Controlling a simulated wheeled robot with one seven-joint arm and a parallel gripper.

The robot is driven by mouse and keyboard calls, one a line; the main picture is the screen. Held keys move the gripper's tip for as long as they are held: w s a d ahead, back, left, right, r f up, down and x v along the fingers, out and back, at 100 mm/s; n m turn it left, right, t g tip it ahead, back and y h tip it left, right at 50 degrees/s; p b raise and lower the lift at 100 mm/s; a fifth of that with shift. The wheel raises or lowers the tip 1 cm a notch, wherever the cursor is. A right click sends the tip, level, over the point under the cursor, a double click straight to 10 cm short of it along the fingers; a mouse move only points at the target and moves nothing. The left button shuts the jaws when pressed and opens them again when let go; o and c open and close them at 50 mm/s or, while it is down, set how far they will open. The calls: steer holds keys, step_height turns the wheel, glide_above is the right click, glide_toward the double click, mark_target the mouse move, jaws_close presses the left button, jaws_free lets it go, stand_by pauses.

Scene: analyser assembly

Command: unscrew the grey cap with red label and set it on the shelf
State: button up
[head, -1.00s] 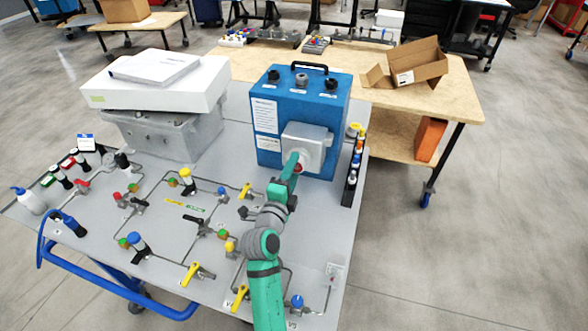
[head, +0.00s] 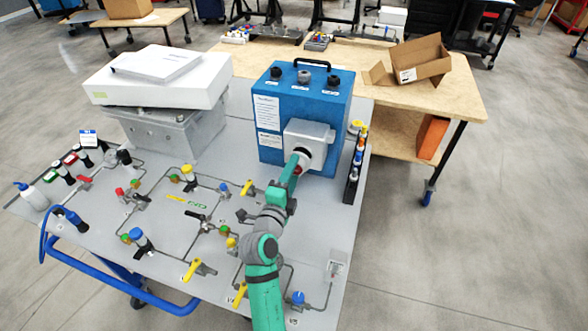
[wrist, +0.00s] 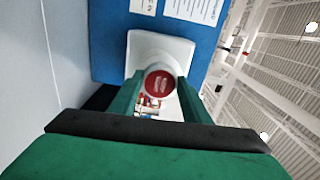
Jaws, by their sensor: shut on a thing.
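The grey cap with the red label (wrist: 160,84) shows between my gripper's fingers in the wrist view, in front of the pale square plate (wrist: 173,48) on the blue analyser box. In the head view the blue box (head: 333,105) stands at the back right of the grey table, with the pale plate (head: 308,132) on its front. My gripper (head: 300,160) reaches up to that plate and is shut on the cap. It also shows in the wrist view (wrist: 158,88). The arm hides most of the cap in the head view. I cannot tell whether the cap still touches the plate.
A narrow black shelf (head: 351,190) with several coloured caps stands right beside the blue box. Pipes and valves (head: 190,205) cover the table's left and front. A white box (head: 155,82) sits at the back left. A wooden table (head: 440,108) stands behind.

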steer(key=v, duration=0.6)
stand_by(0.5)
